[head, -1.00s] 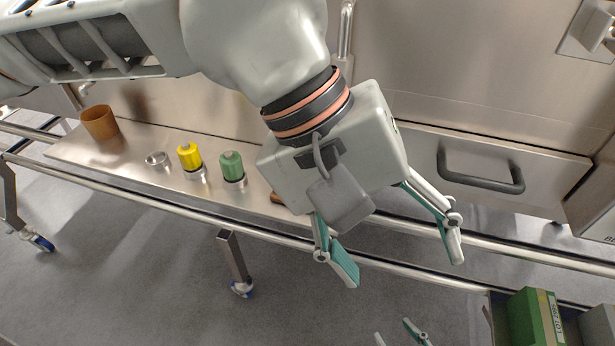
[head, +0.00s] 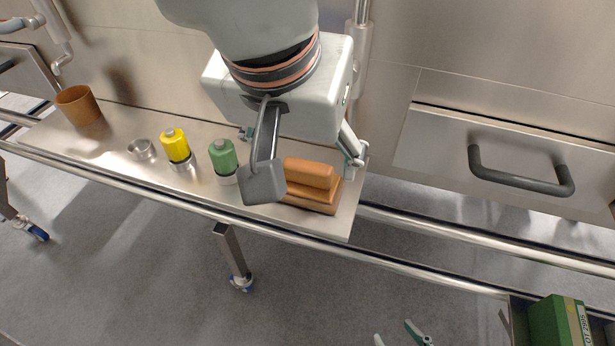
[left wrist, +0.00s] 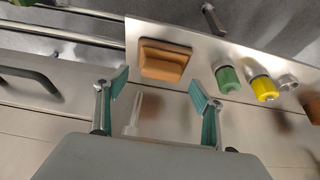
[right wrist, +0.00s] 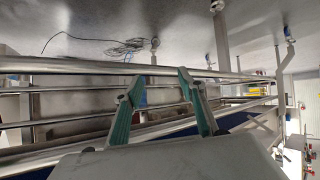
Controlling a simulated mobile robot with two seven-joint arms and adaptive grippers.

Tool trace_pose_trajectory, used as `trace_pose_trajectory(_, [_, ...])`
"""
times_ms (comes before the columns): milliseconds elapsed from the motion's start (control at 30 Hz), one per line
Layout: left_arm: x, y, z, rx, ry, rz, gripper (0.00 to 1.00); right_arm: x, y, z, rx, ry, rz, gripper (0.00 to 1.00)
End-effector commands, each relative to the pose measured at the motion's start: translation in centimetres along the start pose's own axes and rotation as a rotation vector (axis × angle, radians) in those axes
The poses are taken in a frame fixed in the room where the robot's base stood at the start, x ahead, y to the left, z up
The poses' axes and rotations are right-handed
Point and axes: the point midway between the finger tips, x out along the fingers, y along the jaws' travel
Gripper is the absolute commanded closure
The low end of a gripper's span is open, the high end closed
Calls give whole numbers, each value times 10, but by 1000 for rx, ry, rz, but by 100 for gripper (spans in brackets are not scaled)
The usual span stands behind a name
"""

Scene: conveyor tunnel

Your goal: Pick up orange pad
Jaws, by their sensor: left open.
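The orange pad (head: 308,174) is a block with a raised top on a wider base. It rests near the right end of the steel shelf (head: 335,222). It also shows in the left wrist view (left wrist: 165,60), beyond the open fingers of my left gripper (left wrist: 158,88). In the head view my left gripper (head: 302,150) is above and behind the pad, its fingers partly hidden by its own body. Nothing is between its fingers. My right gripper (head: 398,334) shows only its fingertips at the bottom edge. In the right wrist view it (right wrist: 160,83) is open and empty.
Left of the pad on the shelf stand a green-topped container (head: 223,155), a yellow-topped one (head: 175,146), a small metal cup (head: 141,149) and a brown cup (head: 78,106). A rail (head: 440,236) runs along the front. A green box (head: 558,322) is at lower right.

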Motion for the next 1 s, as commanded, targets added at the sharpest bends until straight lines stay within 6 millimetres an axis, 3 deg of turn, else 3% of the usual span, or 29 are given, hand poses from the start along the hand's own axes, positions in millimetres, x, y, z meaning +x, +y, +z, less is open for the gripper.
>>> trace_pose_trajectory(33, [13, -1, 2, -1, -12, 3, 32, 1, -4, 3, 10, -2, -6, 60])
trace_pose_trajectory(200, [39, -3, 2, -2, -13, 3, 32, 4, -10, -4, 36, 21, -17, 60])
trace_pose_trajectory(500, [40, -2, -1, -1, -1, 1, 32, 4, -11, -17, 43, 46, -18, 60])
trace_pose_trajectory(667, [40, -2, 0, -1, -2, 1, 73, 4, -11, -16, 43, 45, -18, 60])
trace_pose_trajectory(1000, [40, -2, 0, -1, -3, 1, 74, 4, -11, -14, 43, 41, -18, 60])
